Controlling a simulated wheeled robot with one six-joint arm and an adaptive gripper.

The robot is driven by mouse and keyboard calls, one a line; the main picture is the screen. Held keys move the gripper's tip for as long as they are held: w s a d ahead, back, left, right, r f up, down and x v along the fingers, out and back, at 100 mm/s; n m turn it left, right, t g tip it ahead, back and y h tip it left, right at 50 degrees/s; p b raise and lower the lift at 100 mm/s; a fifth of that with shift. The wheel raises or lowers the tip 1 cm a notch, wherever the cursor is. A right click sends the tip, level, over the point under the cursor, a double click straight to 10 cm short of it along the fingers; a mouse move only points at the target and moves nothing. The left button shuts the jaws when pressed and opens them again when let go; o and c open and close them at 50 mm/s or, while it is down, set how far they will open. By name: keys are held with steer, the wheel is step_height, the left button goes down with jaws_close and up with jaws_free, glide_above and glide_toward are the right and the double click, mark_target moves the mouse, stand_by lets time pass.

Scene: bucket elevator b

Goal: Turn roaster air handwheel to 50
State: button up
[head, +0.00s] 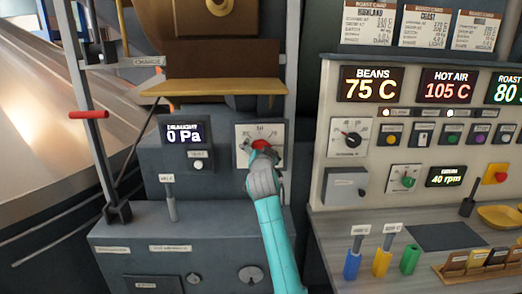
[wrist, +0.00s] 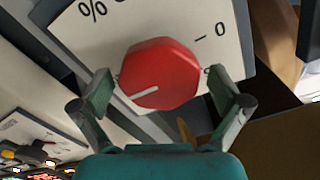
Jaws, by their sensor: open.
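The red handwheel (wrist: 160,75) is a faceted red knob with a white pointer line, on a white dial plate (wrist: 80,33). In the wrist view the plate shows a "%" mark at upper left and a "0" at right, and the picture is turned. The pointer line points to the lower left there. My gripper (wrist: 158,82) is open, with one finger on each side of the knob; I cannot tell whether they touch it.
Left of the dial is a draught display (head: 184,134) reading 0 Pa, with a small white button below. A control panel (head: 333,190) stands at right. A lever (head: 170,197) stands at lower left.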

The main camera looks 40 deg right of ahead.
steer(key=c, duration=1.2)
steer(key=shift+o, duration=0.2)
steer(key=shift+n, duration=0.4)
steer(key=n, duration=0.3)
steer(key=shift+a+n, duration=0.1)
steer(key=shift+n, duration=0.2)
steer(key=n, duration=0.4)
steer(key=shift+n, duration=0.3)
steer(key=n, duration=0.4)
steer(key=shift+w+a+n, duration=0.1)
steer(key=shift+a+n, duration=0.05)
steer(key=shift+n, duration=0.15)
steer(key=shift+f+n, duration=0.15)
steer(key=shift+n, duration=2.05)
